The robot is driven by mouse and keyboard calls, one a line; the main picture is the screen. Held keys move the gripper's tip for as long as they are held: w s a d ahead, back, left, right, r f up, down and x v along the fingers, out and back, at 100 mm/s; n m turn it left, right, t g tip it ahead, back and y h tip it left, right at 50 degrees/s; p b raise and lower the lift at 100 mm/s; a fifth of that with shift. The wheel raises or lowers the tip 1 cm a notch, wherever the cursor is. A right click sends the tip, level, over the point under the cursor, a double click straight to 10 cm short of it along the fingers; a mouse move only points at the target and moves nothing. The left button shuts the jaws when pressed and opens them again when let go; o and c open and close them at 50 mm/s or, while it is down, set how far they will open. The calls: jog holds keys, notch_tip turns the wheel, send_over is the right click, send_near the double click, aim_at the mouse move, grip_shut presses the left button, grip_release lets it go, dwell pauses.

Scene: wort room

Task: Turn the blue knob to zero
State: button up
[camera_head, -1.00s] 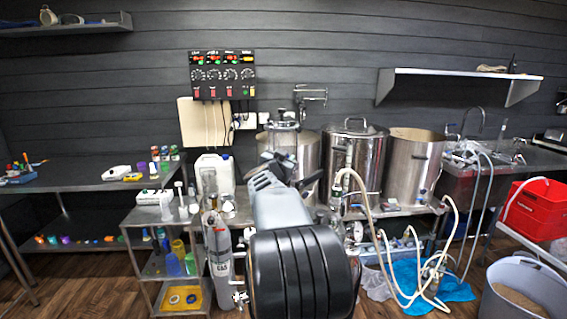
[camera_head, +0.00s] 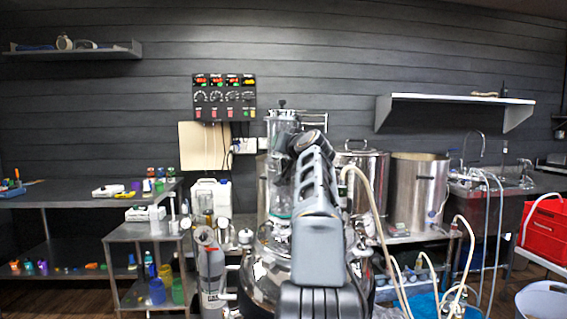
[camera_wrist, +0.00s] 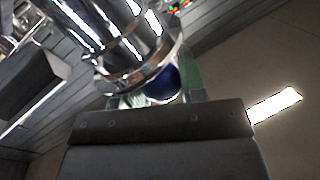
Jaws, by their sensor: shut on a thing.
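The blue knob (camera_wrist: 163,82) shows in the wrist view as a dark blue rounded shape just below a shiny steel cylinder (camera_wrist: 125,35) with a flange. My gripper (camera_wrist: 166,84) has its greenish fingers on either side of the knob and is shut on it. The knob's markings and pointer are hidden, so its setting cannot be read. In the head view my arm hides the gripper and the knob. My arm reaches up there beside a clear column (camera_head: 282,135) above a shiny steel vessel (camera_head: 262,268).
A control panel (camera_head: 224,98) hangs on the back wall. Steel kettles (camera_head: 417,190) stand behind and to the right, with pale hoses (camera_head: 463,235) in front. A grey gas cylinder (camera_head: 211,268) stands close on the left. A shelf (camera_head: 450,97) is at upper right.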

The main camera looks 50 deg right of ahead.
jog(key=n+y+p, duration=0.1)
jog(key=y, duration=0.1)
jog(key=n+t+y, duration=0.1)
jog(key=n+y, duration=0.1)
jog(key=y, duration=0.1)
jog(key=shift+d+r+n+p, duration=0.1)
jog(key=shift+n+p, duration=0.2)
jog(key=shift+p, duration=0.1)
jog(key=n+y+p, duration=0.2)
jog(key=y+p, duration=0.1)
jog(key=y, duration=0.1)
jog(key=shift+n+y+p, duration=0.5)
jog(key=shift+n+y, duration=0.2)
jog(key=shift+y, duration=0.3)
jog(key=o, duration=0.9)
